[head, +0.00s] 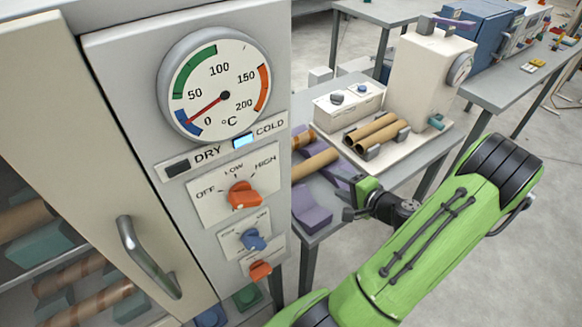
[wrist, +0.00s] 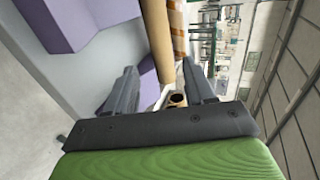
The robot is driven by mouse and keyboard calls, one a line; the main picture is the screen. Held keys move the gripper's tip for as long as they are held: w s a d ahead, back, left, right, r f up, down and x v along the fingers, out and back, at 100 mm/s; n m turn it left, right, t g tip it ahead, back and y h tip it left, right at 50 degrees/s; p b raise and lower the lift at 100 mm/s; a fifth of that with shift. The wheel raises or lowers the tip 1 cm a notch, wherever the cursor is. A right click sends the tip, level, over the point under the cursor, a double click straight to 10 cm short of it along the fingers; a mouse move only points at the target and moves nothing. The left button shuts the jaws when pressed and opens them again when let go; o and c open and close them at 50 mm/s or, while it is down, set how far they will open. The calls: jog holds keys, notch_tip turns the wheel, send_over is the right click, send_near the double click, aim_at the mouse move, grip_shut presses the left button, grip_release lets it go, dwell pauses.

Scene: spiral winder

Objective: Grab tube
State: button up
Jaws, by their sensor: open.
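In the head view, a plain brown cardboard tube (head: 314,162) lies on a purple rack (head: 335,177) on the grey table, just left of and beyond my gripper (head: 352,202). A striped orange-brown tube (head: 303,139) lies behind it, partly hidden by the cabinet. In the wrist view, the plain tube (wrist: 157,35) shows ahead, with the striped tube (wrist: 178,25) to its right. My gripper (wrist: 160,72) is open there, with its two dark fingers apart. The plain tube's end appears in the gap between them in the picture; no contact is clear.
Two more brown tubes (head: 378,132) lie on the cream winder machine (head: 425,80) at the back. A cabinet (head: 190,60) with a dial and knobs fills the left, with tubes on its shelves. Another purple block (head: 311,210) sits at the table's near edge. Floor at right is clear.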

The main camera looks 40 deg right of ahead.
aim_at(312, 169)
jog(key=b+x, duration=0.1)
jog(key=x, duration=1.3)
jog(key=shift+f, duration=0.1)
jog(key=shift+s, duration=0.1)
jog(key=c, duration=0.7)
jog(key=shift+d, duration=0.1)
